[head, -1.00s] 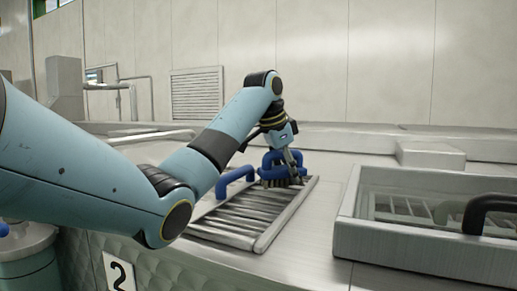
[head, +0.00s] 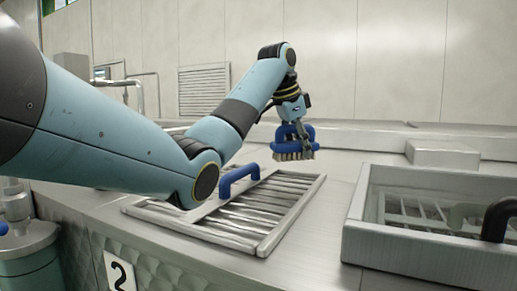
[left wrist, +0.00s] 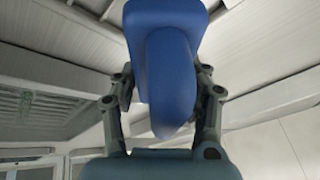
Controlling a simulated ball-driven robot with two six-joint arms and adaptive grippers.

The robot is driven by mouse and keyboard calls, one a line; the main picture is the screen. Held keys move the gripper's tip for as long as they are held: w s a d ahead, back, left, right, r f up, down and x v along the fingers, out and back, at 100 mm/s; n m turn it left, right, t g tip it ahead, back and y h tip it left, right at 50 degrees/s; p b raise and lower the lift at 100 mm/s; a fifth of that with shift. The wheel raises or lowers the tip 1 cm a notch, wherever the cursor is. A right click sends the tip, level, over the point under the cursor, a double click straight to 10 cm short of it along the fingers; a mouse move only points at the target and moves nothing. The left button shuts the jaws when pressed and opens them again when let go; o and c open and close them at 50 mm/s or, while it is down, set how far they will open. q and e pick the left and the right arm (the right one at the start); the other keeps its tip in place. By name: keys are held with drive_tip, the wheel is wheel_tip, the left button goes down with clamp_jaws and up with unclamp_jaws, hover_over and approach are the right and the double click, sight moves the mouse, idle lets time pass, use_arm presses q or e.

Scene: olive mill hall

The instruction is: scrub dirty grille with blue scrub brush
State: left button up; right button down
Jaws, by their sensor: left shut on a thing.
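My left gripper (head: 291,126) is shut on the blue scrub brush (head: 293,152) and holds it above the counter, beyond the far end of the grille. Its pale bristles point down and are clear of the grille. The left wrist view shows the brush's blue handle (left wrist: 172,75) between the fingers. The metal slatted grille (head: 250,218) lies flat on the counter. A blue arched handle (head: 238,177) stands at its left side. I cannot make out dirt on the bars in the head view. My right gripper is out of view.
A metal-rimmed tray (head: 400,237) with bars inside and a black handle (head: 497,218) stands at the right. A low block (head: 440,153) sits behind it. A slatted panel with greenish marks (left wrist: 40,103) shows in the left wrist view. Bare counter lies between grille and tray.

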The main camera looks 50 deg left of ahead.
use_arm(q)
drive_tip(key=shift+w+a+r, duration=0.1)
drive_tip(key=shift+r, duration=1.35)
